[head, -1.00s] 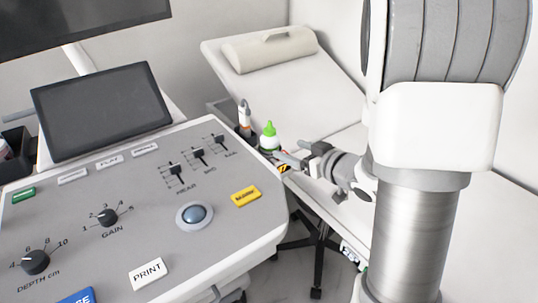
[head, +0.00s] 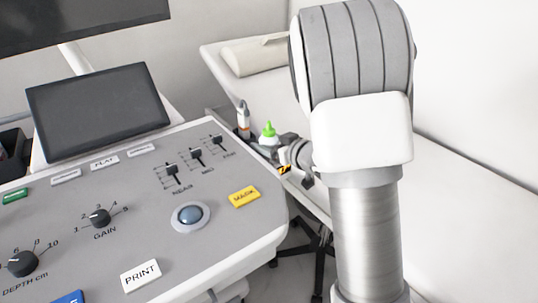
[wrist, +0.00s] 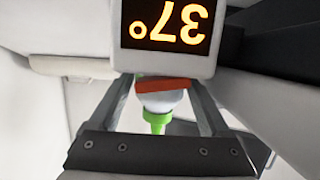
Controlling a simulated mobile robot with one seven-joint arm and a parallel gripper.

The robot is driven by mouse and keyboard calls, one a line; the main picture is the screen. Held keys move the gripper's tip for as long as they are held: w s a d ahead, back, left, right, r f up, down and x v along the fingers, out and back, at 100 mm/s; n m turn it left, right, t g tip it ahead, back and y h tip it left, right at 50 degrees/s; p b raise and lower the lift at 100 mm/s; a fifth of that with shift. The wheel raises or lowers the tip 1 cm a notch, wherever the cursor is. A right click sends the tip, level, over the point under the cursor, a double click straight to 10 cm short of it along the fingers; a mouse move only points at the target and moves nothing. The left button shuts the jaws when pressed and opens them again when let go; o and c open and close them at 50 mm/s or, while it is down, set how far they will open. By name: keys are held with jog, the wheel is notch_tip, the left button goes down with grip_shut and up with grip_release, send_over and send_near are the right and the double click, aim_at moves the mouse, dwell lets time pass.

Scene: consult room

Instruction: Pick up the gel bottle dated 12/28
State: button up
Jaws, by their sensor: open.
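A white bottle with a green pointed cap (head: 268,131) stands beside the right edge of the console in the head view. In the wrist view, which is upside down, its green cap (wrist: 156,122) and pale body show between my two fingers, with an orange-red band beyond. No date is legible on it. My gripper (head: 282,143) is open, right beside the bottle in the head view. Its fingers lie on either side of the bottle in the wrist view; I cannot tell whether they touch it.
A small unit with an orange 37° display (wrist: 172,24) is close to my fingers. A white-and-grey probe (head: 243,115) stands left of the bottle. The console (head: 140,215) fills the lower left. A padded couch (head: 450,210) lies behind my arm.

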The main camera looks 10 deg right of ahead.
jog(key=shift+c, duration=0.3)
grip_shut()
jog(key=shift+r, duration=0.1)
